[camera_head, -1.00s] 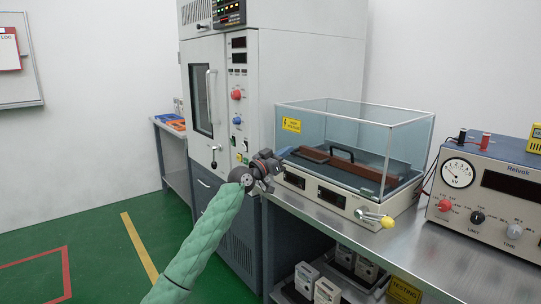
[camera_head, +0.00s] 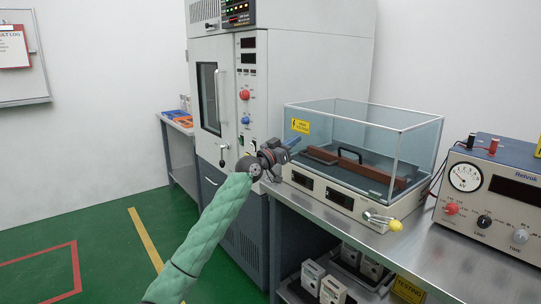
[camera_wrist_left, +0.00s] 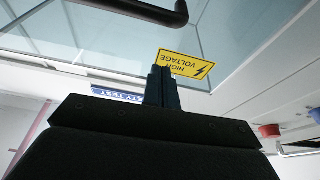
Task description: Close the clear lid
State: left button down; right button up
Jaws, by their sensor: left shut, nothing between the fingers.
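The clear lid (camera_head: 415,150) is a glass box with pale edges on a cream tester (camera_head: 325,197) on the bench. A yellow high voltage label (camera_head: 300,126) is at its left; the label also shows in the wrist view (camera_wrist_left: 186,64). A black handle (camera_head: 350,156) and a brown bar (camera_head: 372,170) show through the glass. I cannot tell how far the lid is open. My left gripper (camera_head: 292,142) is shut and empty, in front of the lid's left side below the label. In the wrist view its fingertips (camera_wrist_left: 162,82) overlap the label's edge; contact is unclear.
A tall grey cabinet (camera_head: 310,50) stands behind and left of the tester. A blue meter box (camera_head: 500,195) stands at the right. A yellow-tipped metal part (camera_head: 393,224) sticks out of the tester's front right. Bare bench (camera_head: 425,245) lies in front.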

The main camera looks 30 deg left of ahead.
pick_arm(q)
jog(key=f+b+v, duration=0.1)
jog(key=v, duration=0.8)
jog(key=shift+f, duration=0.25)
